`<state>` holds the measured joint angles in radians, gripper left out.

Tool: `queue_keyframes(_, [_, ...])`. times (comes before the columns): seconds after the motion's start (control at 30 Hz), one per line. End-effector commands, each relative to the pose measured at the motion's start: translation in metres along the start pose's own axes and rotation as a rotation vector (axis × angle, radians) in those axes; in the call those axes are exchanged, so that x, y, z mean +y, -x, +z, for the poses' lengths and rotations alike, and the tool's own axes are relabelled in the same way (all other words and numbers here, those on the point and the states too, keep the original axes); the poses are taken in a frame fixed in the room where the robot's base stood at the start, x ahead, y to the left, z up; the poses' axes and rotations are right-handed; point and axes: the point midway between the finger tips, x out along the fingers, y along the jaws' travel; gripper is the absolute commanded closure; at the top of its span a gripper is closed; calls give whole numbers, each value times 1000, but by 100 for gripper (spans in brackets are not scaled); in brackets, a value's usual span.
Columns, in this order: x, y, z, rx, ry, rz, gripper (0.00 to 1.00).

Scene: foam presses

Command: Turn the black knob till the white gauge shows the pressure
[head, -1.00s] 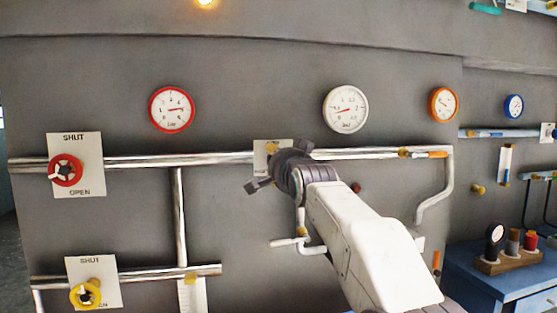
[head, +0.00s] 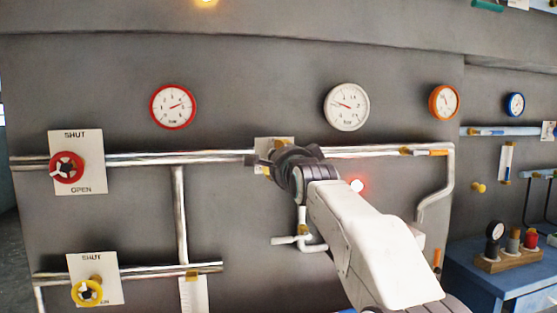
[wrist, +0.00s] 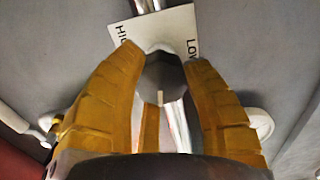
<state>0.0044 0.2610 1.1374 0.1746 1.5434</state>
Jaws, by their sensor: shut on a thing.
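The black knob (wrist: 163,72) sits between the amber fingers of my gripper (wrist: 160,54) in the wrist view. The fingers are shut on its sides. Behind it is a pale plate (wrist: 181,22) lettered "LOW" on the right and partly hidden "HI…" on the left. In the head view my gripper (head: 265,164) is at this plate (head: 280,141) on the upper pipe, and hides the knob. The white gauge (head: 346,107) hangs above and right of my gripper. Its needle points left and slightly up; the numbers are too small to read surely.
A red gauge (head: 173,106), an orange gauge (head: 444,102) and a blue gauge (head: 515,104) hang on the wall. A blue bench (head: 490,281) stands right.

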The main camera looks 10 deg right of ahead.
Motion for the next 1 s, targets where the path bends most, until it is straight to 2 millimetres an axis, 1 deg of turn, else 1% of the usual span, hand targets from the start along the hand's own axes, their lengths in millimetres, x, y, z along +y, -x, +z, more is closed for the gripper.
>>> queue_keyframes(0.03, [-7, 2, -3, 5, -4, -17, 88])
queue_keyframes(0.4, [-6, 2, -3, 5, -6, -16, 88])
queue_keyframes(0.43, [-6, 2, -3, 5, -6, -16, 54])
queue_keyframes(0.7, [-3, 1, -2, 3, -5, -8, 30])
queue_keyframes(1.0, [-1, 1, -1, 2, -5, -4, 30])
